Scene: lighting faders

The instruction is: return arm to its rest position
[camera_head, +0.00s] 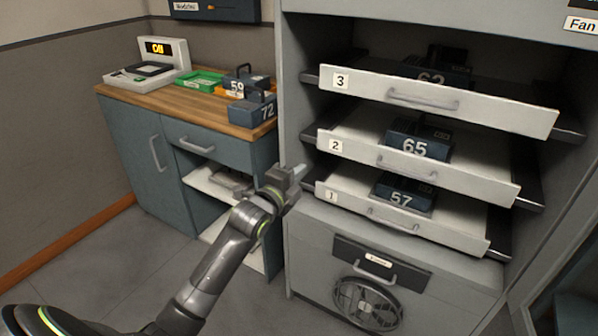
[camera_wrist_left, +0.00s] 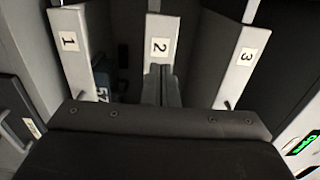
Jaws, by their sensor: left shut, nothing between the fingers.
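My left arm comes in from the bottom left in the head view. Its gripper (camera_head: 292,172) is shut and empty, in the air just in front of the left edge of the grey rack, near drawer 1 (camera_head: 330,197). In the left wrist view the dark gripper body fills the lower part. Beyond it are the fronts of drawer 1 (camera_wrist_left: 75,50), drawer 2 (camera_wrist_left: 160,60) and drawer 3 (camera_wrist_left: 240,70), which appear turned sideways. My right gripper is in neither view.
Drawer 3 (camera_head: 500,112), drawer 2 (camera_head: 480,182) and the lowest drawer are pulled out, with numbered blue blocks such as 65 (camera_head: 415,147) and 57 (camera_head: 401,199). A wooden-topped cabinet (camera_head: 215,112) stands left with a scale (camera_head: 150,70) and a green tray (camera_head: 197,80). The floor at left is clear.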

